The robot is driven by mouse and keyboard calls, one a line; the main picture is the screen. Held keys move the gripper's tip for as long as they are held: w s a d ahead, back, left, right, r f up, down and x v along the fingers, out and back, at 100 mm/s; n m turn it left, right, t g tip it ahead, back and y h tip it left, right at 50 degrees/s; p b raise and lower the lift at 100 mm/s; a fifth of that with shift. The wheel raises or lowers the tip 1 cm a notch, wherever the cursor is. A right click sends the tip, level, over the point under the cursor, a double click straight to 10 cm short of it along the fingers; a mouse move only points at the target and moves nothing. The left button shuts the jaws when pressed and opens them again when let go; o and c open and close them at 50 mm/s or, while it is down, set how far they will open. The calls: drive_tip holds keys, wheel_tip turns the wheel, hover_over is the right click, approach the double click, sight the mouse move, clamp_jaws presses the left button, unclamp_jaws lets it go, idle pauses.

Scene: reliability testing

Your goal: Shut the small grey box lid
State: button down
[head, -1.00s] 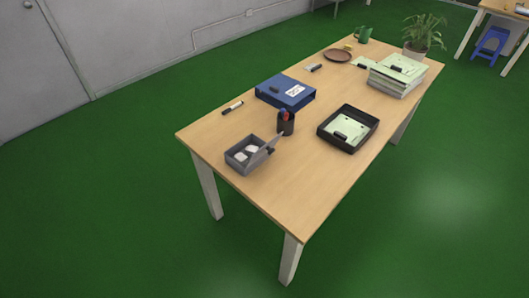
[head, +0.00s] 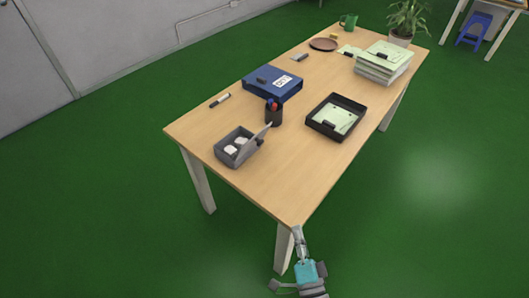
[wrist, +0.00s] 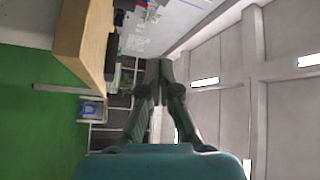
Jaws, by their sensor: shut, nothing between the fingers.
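The small grey box (head: 233,149) stands on the near left part of the wooden table in the head view. Its lid (head: 257,142) is open, tilted up on the right side of the box. Pale white items lie inside. My gripper (head: 297,231) is low at the table's near corner, well apart from the box and to its lower right. In the wrist view my gripper (wrist: 158,64) has its fingers together with nothing between them. The box cannot be made out in the wrist view.
A dark pen cup (head: 274,116) stands close behind the lid. A blue binder (head: 272,86), a marker (head: 220,100) and a black tray (head: 318,124) with papers lie further back. The table (head: 280,188) is bare at its near end.

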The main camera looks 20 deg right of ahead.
drive_tip(key=w+m+h, duration=0.1)
drive_tip(key=w+m, duration=0.2)
drive_tip(key=w, duration=0.1)
drive_tip(key=w+m+h, duration=0.1)
drive_tip(key=w+m, duration=0.2)
drive_tip(key=w, duration=0.2)
drive_tip(key=w+a+m+h, duration=0.1)
drive_tip(key=w+m, duration=0.1)
drive_tip(key=w, duration=0.3)
drive_tip(key=shift+w+r+m, duration=0.2)
drive_tip(key=shift+r+m, duration=0.2)
drive_tip(key=a+x, duration=0.2)
drive_tip(key=x, duration=1)
drive_tip(key=shift+w+a+r, duration=0.2)
drive_tip(key=shift+w+r, duration=0.1)
drive_tip(key=shift+w, duration=0.4)
drive_tip(key=shift+r, duration=0.1)
